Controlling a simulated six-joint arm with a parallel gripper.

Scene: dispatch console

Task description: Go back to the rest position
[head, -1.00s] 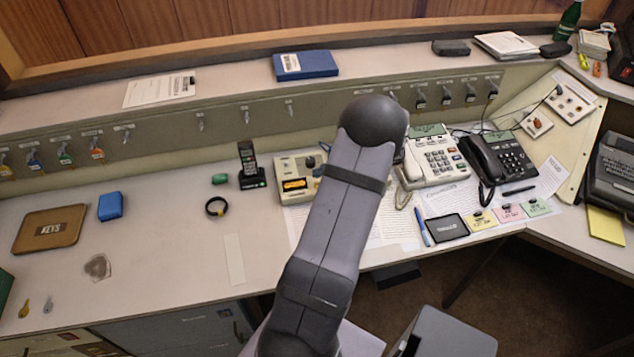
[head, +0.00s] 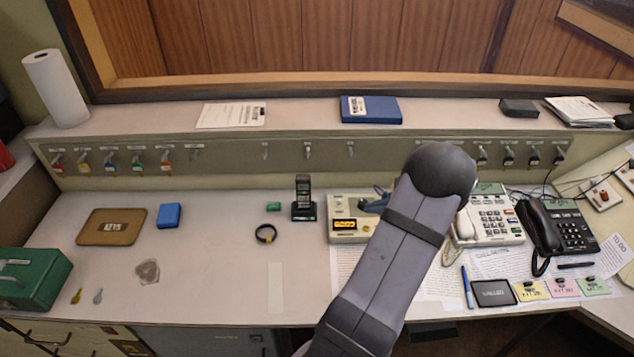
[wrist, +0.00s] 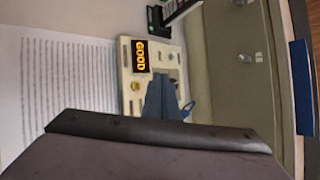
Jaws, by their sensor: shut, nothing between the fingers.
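My gripper (head: 372,203) shows in the head view as a small blue-grey shape beside my dark arm. It is over or just in front of the right side of a beige device (head: 343,237). In the wrist view my gripper (wrist: 168,88) is shut and empty, with its fingers overlapping the near part of the beige device (wrist: 126,62). My arm hides part of the desk to the right of the device.
A cordless phone (head: 304,200) and a black ring (head: 266,233) are left of the device. A white phone (head: 492,220) and a dark phone (head: 563,228) are to the right. A key-hook panel (head: 230,157) runs behind. The left desk has clear room around a brown tray (head: 88,239).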

